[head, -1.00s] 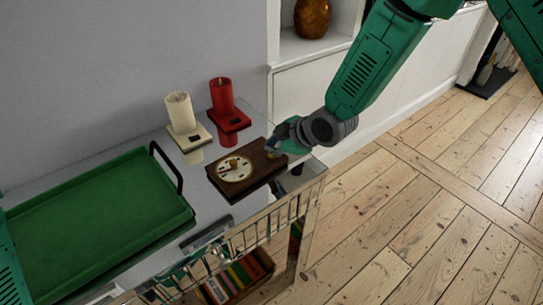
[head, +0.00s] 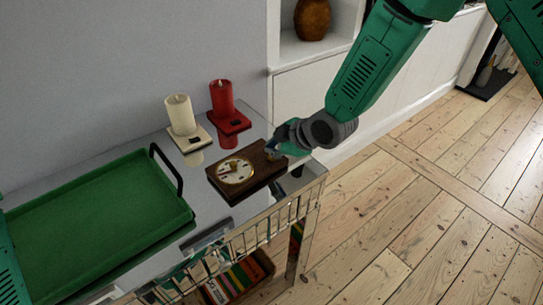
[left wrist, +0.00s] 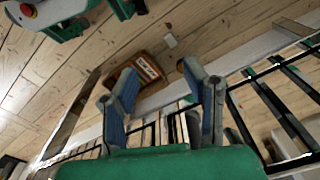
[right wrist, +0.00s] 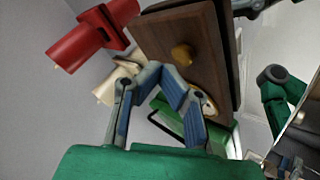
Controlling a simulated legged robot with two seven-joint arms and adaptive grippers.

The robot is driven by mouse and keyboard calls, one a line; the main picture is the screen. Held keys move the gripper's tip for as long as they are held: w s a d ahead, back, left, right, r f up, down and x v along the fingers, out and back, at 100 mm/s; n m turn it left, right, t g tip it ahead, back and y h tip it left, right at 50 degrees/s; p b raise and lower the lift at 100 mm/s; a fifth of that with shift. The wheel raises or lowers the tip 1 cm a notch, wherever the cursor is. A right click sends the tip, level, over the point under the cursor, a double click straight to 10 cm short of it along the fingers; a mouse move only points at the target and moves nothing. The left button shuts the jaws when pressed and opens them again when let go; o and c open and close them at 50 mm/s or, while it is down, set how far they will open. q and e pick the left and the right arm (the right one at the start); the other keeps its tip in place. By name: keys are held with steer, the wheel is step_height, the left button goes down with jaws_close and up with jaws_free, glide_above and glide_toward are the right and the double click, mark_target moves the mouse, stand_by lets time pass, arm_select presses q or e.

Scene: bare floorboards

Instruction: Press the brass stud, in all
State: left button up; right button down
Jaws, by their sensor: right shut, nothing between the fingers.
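A dark wooden block (head: 225,190) with a round pale dial (head: 237,171) lies on the cart's top. The brass stud (right wrist: 182,54) is a small rounded knob on the block's wooden face in the right wrist view. In the head view I cannot make out the stud by my right gripper. My right gripper (head: 273,152) is at the block's right end; in the right wrist view its fingers (right wrist: 166,70) are closed together, empty, just short of the stud in the picture. Contact cannot be told. My left gripper (left wrist: 160,74) is open and empty, its fingers apart.
A green tray (head: 90,215) with a dark handle fills the cart's left. A cream candle (head: 180,115) and a red candle (head: 222,98) stand on small bases behind the block. A wire rail (head: 270,224) edges the cart's front.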

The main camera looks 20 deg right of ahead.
mark_target(272, 157)
steer(key=shift+f, duration=0.4)
steer(key=shift+f+b, duration=0.35)
steer(key=shift+f, duration=0.05)
stand_by(0.7)
steer(key=shift+r, duration=0.15)
steer(key=shift+s+r+p, duration=0.1)
steer(key=shift+r+p, duration=0.6)
steer(key=shift+r, duration=0.05)
step_height(272, 157, up, 5)
steer(key=p, duration=0.4)
stand_by(0.4)
